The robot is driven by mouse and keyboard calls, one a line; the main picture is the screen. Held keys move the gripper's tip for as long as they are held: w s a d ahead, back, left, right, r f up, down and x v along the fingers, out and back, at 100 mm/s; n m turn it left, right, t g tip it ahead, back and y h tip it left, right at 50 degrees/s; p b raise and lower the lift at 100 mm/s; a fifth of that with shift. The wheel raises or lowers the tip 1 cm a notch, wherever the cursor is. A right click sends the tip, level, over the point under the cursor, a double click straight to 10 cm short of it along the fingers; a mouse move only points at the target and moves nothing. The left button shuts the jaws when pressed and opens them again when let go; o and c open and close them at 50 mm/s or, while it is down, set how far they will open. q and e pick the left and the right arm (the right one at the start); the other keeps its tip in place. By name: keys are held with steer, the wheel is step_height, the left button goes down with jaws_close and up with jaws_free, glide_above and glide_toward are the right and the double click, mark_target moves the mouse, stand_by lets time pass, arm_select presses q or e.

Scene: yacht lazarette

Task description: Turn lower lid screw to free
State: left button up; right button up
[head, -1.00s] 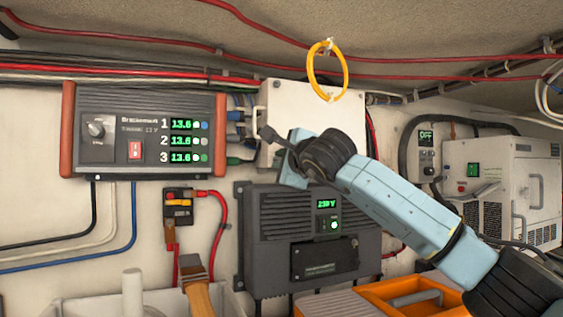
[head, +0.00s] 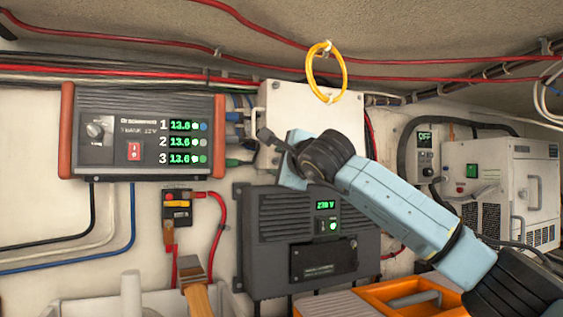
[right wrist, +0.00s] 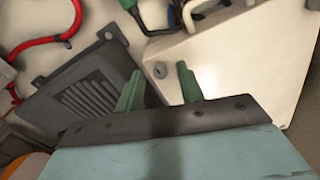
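The white box with its lid (head: 315,105) is on the wall, partly covered by my right arm. In the right wrist view the white lid (right wrist: 235,65) fills the upper right, and a small grey slotted screw (right wrist: 160,71) shows near its corner. My right gripper (head: 268,140) is at the box's lower left corner. Its two green fingers (right wrist: 159,69) stand apart in the wrist view, one on each side of the screw in the picture. Nothing shows held between them. I cannot tell whether they touch the screw. My left gripper is not in view.
A charger (head: 145,120) with three green readouts is left of the box. A dark grey inverter (head: 280,245) is close below. A yellow cable loop (head: 313,70) hangs over the lid's top. Cables enter the box's left side. A pale generator unit (head: 510,185) stands right.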

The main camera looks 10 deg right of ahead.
steer(key=shift+s, duration=0.1)
steer(key=shift+s+d, duration=0.1)
steer(key=shift+s, duration=0.2)
steer(key=s+d+b, duration=0.2)
steer(key=s+b, duration=0.2)
steer(key=s, duration=0.8)
steer(key=shift+s+d+b, duration=0.15)
steer(key=shift+d+b, duration=0.05)
steer(key=shift+b, duration=0.1)
steer(key=shift+r, duration=0.1)
